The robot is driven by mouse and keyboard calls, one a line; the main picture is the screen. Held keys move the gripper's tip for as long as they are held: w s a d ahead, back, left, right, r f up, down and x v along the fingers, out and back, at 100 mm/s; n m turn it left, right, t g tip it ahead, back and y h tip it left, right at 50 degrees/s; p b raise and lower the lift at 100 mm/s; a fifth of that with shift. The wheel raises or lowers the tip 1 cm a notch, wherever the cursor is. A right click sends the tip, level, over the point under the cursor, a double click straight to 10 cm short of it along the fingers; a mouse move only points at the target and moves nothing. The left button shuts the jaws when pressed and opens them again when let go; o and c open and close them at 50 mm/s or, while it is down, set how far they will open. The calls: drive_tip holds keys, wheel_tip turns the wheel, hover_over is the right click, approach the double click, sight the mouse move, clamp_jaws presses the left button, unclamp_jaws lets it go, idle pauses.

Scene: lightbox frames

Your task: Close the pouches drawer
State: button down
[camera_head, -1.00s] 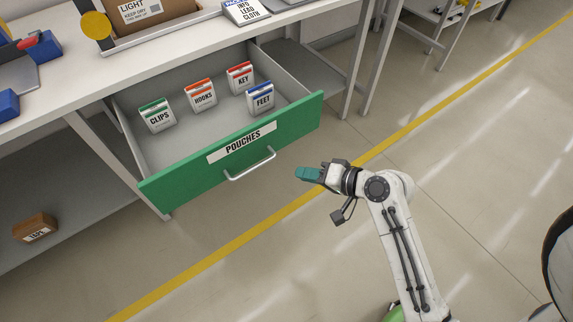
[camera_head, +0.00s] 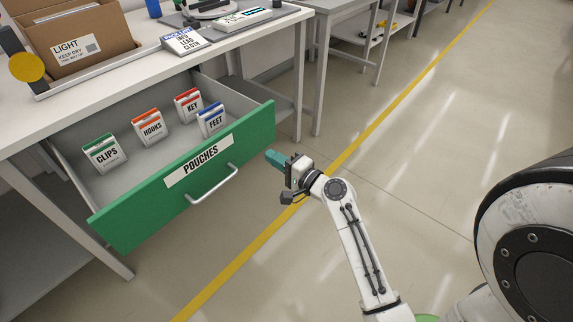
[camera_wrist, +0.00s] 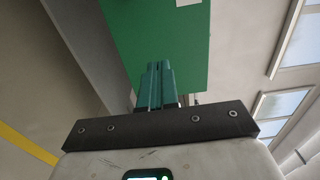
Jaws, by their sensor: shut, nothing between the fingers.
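The pouches drawer (camera_head: 130,216) has a green front with a white POUCHES label and a silver bar handle (camera_head: 213,185). It is pulled out from under the workbench. Inside stand small packets labelled CLIPS (camera_head: 104,153), HOOKS (camera_head: 149,128), KEY (camera_head: 188,106) and FEET (camera_head: 211,120). My gripper (camera_head: 276,159) is shut and empty, its teal fingers just in front of the right end of the drawer front and right of the handle. In the wrist view the shut fingers (camera_wrist: 157,85) point toward the green front (camera_wrist: 150,40). I cannot tell whether they touch it.
The workbench top (camera_head: 130,75) holds a cardboard box marked LIGHT (camera_head: 85,45) and an INFO LEAD CLOTH box (camera_head: 185,41). A grey table frame (camera_head: 318,70) stands to the right. The floor to the right, past the yellow line (camera_head: 345,158), is clear.

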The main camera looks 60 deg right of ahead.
sight(249, 142)
drive_tip(key=x, duration=0.6)
drive_tip(key=shift+w+d+f, duration=0.1)
drive_tip(key=shift+w, duration=0.2)
drive_tip(key=shift+w, duration=0.15)
